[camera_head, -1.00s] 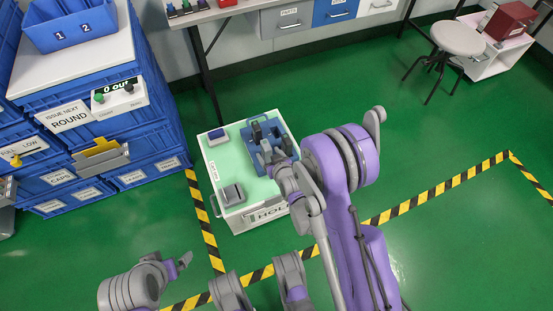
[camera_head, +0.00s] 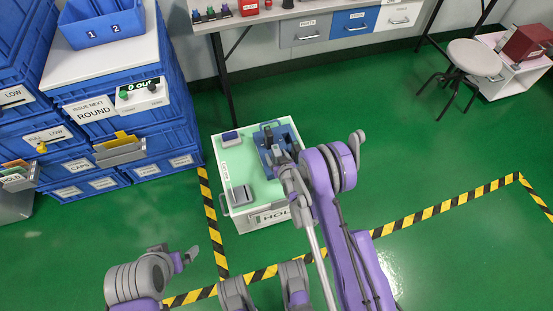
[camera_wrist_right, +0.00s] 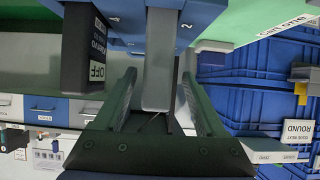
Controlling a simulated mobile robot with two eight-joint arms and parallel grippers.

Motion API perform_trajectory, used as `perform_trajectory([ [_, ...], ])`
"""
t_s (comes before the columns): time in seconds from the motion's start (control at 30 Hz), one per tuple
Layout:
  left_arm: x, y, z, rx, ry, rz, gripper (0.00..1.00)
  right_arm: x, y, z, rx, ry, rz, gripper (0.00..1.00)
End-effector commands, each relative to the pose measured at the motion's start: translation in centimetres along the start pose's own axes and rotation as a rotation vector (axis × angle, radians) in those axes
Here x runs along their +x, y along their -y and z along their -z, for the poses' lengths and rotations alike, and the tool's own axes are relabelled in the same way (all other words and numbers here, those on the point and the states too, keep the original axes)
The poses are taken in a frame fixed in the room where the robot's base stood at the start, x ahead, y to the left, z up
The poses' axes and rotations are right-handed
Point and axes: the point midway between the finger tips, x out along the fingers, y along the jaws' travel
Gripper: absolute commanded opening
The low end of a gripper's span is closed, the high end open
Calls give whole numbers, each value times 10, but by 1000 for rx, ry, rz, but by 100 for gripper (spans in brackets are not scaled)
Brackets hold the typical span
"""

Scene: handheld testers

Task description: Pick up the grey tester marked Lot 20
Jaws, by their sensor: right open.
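A blue rack (camera_head: 266,141) stands on the pale green top of a white cart (camera_head: 235,152), and dark and grey testers stand in it. In the right wrist view the open fingers of my right gripper (camera_wrist_right: 158,90) are on either side of a grey tester (camera_wrist_right: 160,50); I cannot tell whether they touch it. No Lot 20 mark is readable on it. A dark tester (camera_wrist_right: 78,45) with a white label stands beside it. In the head view my right gripper (camera_head: 280,160) is over the rack and partly hides it. My left gripper (camera_head: 190,255) is low at left, away from the cart; its jaw state is unclear.
A blue-grey block (camera_head: 230,138) and a grey device (camera_head: 241,195) lie on the cart's left side. Blue crates (camera_head: 150,150) stand to the left, and a bench with drawers (camera_head: 305,32) is behind. A stool (camera_head: 472,55) is far right. Green floor is open at right.

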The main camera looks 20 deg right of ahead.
Motion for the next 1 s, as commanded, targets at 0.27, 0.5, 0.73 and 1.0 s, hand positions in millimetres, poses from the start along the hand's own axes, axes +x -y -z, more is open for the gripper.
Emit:
perform_trajectory([
  [0.27,8,0,-2,0,3,0,100,40,-3,-3,0,0,-1,72],
  [0.5,8,0,-2,0,3,0,100,44,-3,-2,0,0,-1,72],
  [0.73,8,0,-2,0,3,0,100,44,-3,-2,0,0,-1,42],
  [1.0,8,0,-2,0,3,0,100,43,-3,-2,0,0,-1,0],
])
